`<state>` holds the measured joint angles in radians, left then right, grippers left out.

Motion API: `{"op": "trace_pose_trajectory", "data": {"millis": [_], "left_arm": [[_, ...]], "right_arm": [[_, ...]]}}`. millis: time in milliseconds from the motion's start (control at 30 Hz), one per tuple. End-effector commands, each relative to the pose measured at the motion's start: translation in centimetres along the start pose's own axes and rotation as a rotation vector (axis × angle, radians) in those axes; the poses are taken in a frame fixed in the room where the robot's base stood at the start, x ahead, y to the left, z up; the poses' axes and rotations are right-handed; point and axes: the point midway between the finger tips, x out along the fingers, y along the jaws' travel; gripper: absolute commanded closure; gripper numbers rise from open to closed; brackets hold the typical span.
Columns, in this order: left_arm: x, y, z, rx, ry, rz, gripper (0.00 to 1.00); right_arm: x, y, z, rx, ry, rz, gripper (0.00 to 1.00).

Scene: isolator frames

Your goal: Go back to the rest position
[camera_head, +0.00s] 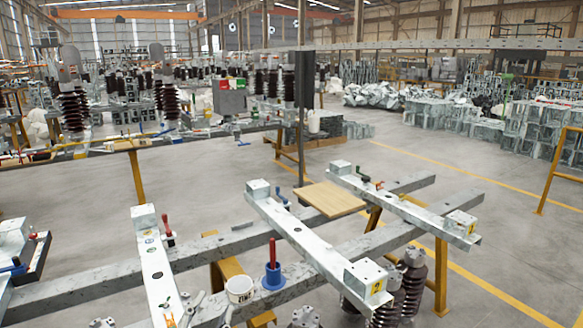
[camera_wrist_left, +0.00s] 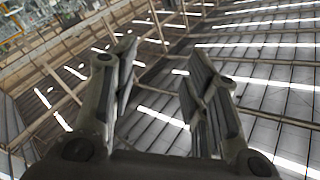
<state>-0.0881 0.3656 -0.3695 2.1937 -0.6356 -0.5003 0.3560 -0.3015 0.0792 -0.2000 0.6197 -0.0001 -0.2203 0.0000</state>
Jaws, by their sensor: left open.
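My left gripper (camera_head: 208,308) shows small at the bottom edge of the head view, in front of the isolator frames. In the left wrist view its two dark fingers (camera_wrist_left: 157,65) stand apart with nothing between them, and the roof and wall are behind them. The gripper is open and empty. The isolator frame (camera_head: 300,238) has pale steel crossbeams lying on two long rails. My right gripper is not in view.
A white cup (camera_head: 240,289) and a blue holder with a red-handled tool (camera_head: 273,274) stand on the near rail. A wooden board (camera_head: 330,199) lies between crossbeams. Brown insulators (camera_head: 414,280) hang at the front right. Grey floor (camera_head: 470,180) is clear to the right.

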Motion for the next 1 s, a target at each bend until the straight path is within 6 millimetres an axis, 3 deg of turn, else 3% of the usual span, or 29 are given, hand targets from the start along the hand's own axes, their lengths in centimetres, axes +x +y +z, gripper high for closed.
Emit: {"op": "trace_pose_trajectory", "data": {"millis": [33,200,333,500,733,1000], "left_arm": [[-1.2,0.0,2.4,-0.048,-0.107,-0.011,0.57],[-6.9,1.1,10.2,-0.179,-0.49,0.0,0.57],[-12.9,3.2,14.6,-0.26,-0.767,0.065,0.57],[-20.2,6.0,17.4,-0.33,-1.04,0.179,0.57],[-28.8,9.1,17.9,-0.396,-1.306,0.35,0.57],[-27.6,12.6,24.1,-0.387,-1.331,0.361,0.57]], "right_arm": [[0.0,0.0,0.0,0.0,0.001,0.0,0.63],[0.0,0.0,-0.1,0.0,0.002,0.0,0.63],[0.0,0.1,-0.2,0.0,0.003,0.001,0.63],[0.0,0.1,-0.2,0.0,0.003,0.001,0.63],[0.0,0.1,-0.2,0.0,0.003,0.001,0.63],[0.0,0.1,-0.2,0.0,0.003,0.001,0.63]]}}
